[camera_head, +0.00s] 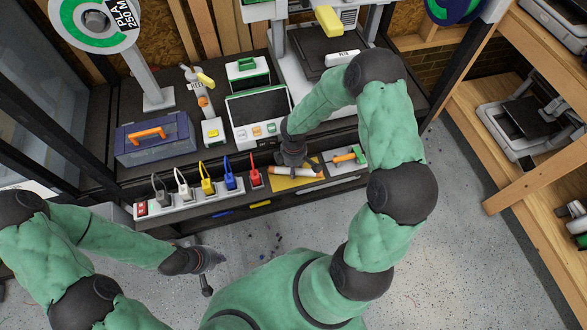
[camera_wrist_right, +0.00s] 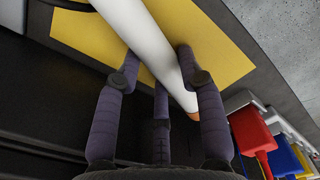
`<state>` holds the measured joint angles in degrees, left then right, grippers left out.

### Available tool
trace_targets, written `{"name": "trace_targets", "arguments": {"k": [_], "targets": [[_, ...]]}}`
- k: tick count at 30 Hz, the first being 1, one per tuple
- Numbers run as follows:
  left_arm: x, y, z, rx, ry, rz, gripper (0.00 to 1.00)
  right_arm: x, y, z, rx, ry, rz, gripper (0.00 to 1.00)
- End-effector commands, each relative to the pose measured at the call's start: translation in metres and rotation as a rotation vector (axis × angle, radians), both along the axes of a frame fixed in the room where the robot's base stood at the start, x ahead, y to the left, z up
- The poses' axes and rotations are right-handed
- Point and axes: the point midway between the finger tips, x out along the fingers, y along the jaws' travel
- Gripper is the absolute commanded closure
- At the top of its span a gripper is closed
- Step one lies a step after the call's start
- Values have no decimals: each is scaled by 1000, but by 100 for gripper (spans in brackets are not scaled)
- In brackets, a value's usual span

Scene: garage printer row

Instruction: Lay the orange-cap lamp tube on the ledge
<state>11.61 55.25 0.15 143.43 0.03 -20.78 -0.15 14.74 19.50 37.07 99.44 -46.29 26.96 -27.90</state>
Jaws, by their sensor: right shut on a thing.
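My right gripper (camera_head: 294,163) comes down from above and is shut on the tube. The tube is over the yellow patch (camera_wrist_right: 215,48); I cannot tell whether it touches it. My left gripper (camera_head: 207,275) hangs over the floor in front of the bench, apart from the tube; its opening is unclear.
A row of coloured plugs on a power strip (camera_head: 190,207) stands left of the tube. Behind are a screen unit (camera_head: 258,112), a blue toolbox (camera_head: 155,140) and a small tube-like item (camera_head: 203,100).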

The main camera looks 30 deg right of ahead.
Motion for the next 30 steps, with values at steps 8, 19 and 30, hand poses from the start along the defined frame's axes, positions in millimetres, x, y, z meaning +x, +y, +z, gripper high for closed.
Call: {"name": "trace_targets", "arguments": {"k": [8,19,30], "targets": [[0,0,0,0,-1,0,100,1,0,0,-1,-2,0,95],[0,0,-1,0,-1,0,100,0,0,-1,-1,-1,0,37],[0,0,13,0,-1,0,100,1,-1,23,-2,-3,-1,37]]}}
